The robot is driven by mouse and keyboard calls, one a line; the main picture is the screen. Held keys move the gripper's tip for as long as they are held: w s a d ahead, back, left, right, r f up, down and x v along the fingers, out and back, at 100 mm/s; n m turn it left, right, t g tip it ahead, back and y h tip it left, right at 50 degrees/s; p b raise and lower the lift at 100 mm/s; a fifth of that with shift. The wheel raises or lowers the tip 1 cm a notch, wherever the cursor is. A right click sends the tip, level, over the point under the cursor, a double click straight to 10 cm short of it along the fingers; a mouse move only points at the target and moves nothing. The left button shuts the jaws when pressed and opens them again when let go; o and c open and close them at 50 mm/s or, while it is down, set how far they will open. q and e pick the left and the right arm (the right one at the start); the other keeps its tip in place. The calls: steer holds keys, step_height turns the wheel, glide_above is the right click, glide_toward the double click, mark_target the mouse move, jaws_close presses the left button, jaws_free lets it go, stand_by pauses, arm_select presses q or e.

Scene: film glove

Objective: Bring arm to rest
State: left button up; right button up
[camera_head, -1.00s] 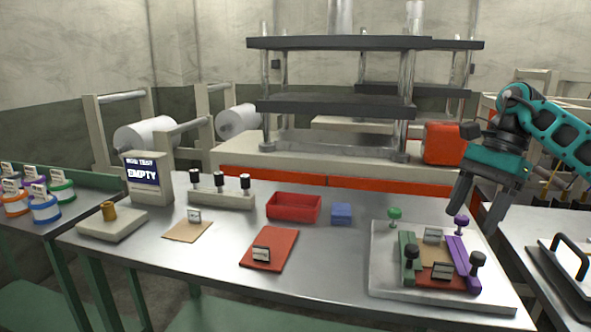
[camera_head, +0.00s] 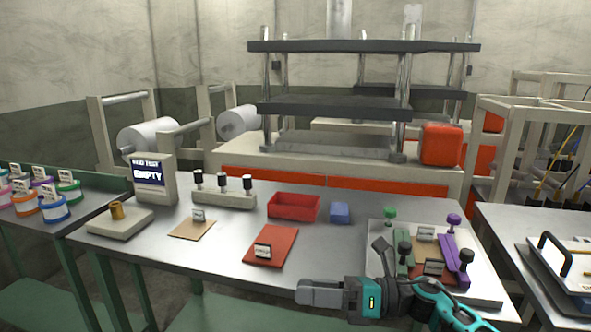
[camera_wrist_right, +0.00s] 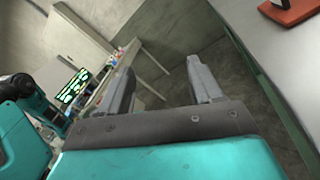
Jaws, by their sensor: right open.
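My right arm (camera_head: 425,300) is teal and black and comes in from the bottom right of the head view. Its gripper (camera_head: 312,293) is low in front of the table's front edge, pointing left. In the right wrist view the two grey fingers (camera_wrist_right: 162,90) stand apart with nothing between them. The floor and a table leg show beyond them. My left gripper is not in the head view.
The metal table (camera_head: 210,255) holds a red tray (camera_head: 293,207), a blue block (camera_head: 340,212), a red mat (camera_head: 272,246) and a fixture plate (camera_head: 490,285) with green and purple bars. The arm partly covers the plate. Another table (camera_head: 500,222) stands right.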

steer(key=s+d+f+n+t+h+p, duration=0.1)
steer(key=s+d+f+n+t+h, duration=0.3)
steer(key=s+d+f+n+h, duration=0.3)
steer(key=s+d+f+n+t+h+p, duration=0.1)
steer(key=s+d+f+n+t+h, duration=0.3)
steer(key=s+f+n, duration=0.9)
steer(key=d+f+n+h, duration=0.1)
steer(key=d+n+h, duration=0.2)
steer(key=n+h, duration=0.2)
steer(key=shift+d+f+n+t, duration=0.35)
steer(key=shift+n+t, duration=0.05)
steer(key=shift+n, duration=1.2)
